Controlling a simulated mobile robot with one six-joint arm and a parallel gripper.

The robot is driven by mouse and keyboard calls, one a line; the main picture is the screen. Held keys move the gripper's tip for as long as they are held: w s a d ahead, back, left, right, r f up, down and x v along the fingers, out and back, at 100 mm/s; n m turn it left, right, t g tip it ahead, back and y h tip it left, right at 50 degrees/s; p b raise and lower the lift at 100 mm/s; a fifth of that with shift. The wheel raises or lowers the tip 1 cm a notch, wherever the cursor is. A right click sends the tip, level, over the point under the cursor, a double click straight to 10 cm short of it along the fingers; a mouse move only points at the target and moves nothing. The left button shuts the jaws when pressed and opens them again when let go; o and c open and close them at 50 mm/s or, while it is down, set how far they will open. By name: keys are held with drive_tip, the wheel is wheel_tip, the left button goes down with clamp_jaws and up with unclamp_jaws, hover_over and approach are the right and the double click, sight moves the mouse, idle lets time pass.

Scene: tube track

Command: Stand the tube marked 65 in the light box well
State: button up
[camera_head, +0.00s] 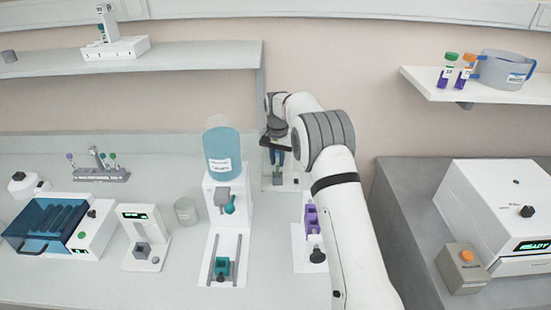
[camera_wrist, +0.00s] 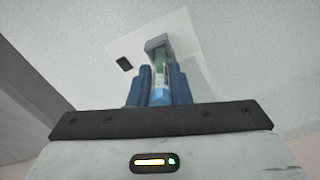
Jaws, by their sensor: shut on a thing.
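My gripper (camera_head: 276,158) points down over a white plate at the back of the bench, partly behind my own arm. In the wrist view its blue fingers (camera_wrist: 158,88) are shut on a tube (camera_wrist: 159,78) with green and light blue parts. No number can be read on it. A small grey block (camera_wrist: 157,42) on the white plate (camera_wrist: 188,38) lies just beyond the tube's far end. The grey block also shows under the gripper in the head view (camera_head: 277,179). I cannot tell whether the tube's end is inside it or above it.
A tube rack (camera_head: 100,174) and a blue-lidded machine (camera_head: 50,228) are further left. Two tubes and a jug (camera_head: 502,70) stand on the right shelf.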

drive_tip(key=shift+f, duration=0.1)
idle(0.3)
drive_tip(key=shift+f+b, duration=0.3)
drive_tip(key=shift+f, duration=0.2)
drive_tip(key=o, duration=0.9)
drive_tip(key=shift+c, duration=0.2)
wheel_tip(320, 180, up, 8)
drive_tip(key=shift+f+b, duration=0.1)
drive_tip(key=shift+b, duration=0.65)
